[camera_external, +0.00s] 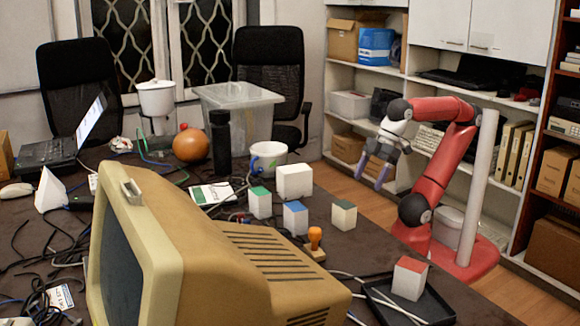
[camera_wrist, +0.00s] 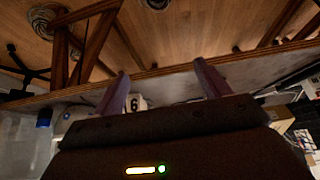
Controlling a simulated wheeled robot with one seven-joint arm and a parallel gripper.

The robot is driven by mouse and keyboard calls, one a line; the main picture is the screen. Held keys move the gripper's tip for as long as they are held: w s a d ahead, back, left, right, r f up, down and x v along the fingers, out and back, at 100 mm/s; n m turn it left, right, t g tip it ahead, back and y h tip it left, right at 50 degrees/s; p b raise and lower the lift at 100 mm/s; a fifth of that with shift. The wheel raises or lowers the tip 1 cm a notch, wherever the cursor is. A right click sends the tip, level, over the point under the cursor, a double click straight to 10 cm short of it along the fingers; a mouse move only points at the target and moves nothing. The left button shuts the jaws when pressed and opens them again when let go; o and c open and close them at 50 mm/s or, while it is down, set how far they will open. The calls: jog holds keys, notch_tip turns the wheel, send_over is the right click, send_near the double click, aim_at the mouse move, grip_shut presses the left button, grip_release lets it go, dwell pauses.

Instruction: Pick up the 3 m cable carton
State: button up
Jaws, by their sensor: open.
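Several small white cartons with coloured tops stand on the dark table: a green-topped carton (camera_external: 260,204), a blue-topped carton (camera_external: 295,219), a dark-green-topped carton (camera_external: 344,217) and a red-topped carton (camera_external: 409,279). No length marking is readable on them in the external view, so I cannot tell which is the 3 m cable carton. My gripper (camera_external: 374,175) is open and empty, beyond the table's right edge and apart from the cartons. In the wrist view, a white carton marked "6" (camera_wrist: 137,103) shows between the fingers of my gripper (camera_wrist: 162,70), some distance away.
The red-topped carton stands in a black tray (camera_external: 440,307). A white box (camera_external: 294,181), a white mug (camera_external: 268,158) and an orange-handled stamp (camera_external: 315,240) stand near the other cartons. A big beige monitor (camera_external: 220,262) fills the table's front. Loose cables lie around.

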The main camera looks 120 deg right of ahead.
notch_tip(320, 180, up, 8)
jog(key=w+d+r+b, duration=0.1)
jog(key=w+r, duration=0.3)
jog(key=w, duration=0.4)
jog(key=g+b, duration=0.1)
jog(key=b, duration=0.1)
send_over(254, 215)
jog(key=s, duration=0.5)
jog(key=shift+n, duration=0.4)
jog(key=f, duration=0.8)
jog(key=shift+w+d+f, duration=0.15)
jog(key=shift+w+d, duration=0.05)
jog(key=shift+d, duration=0.1)
jog(key=x, duration=0.7)
jog(key=shift+w+a+f+b, duration=0.1)
jog(key=shift+w+a+b, duration=0.2)
jog(key=shift+b, duration=0.1)
jog(key=c, duration=1.1)
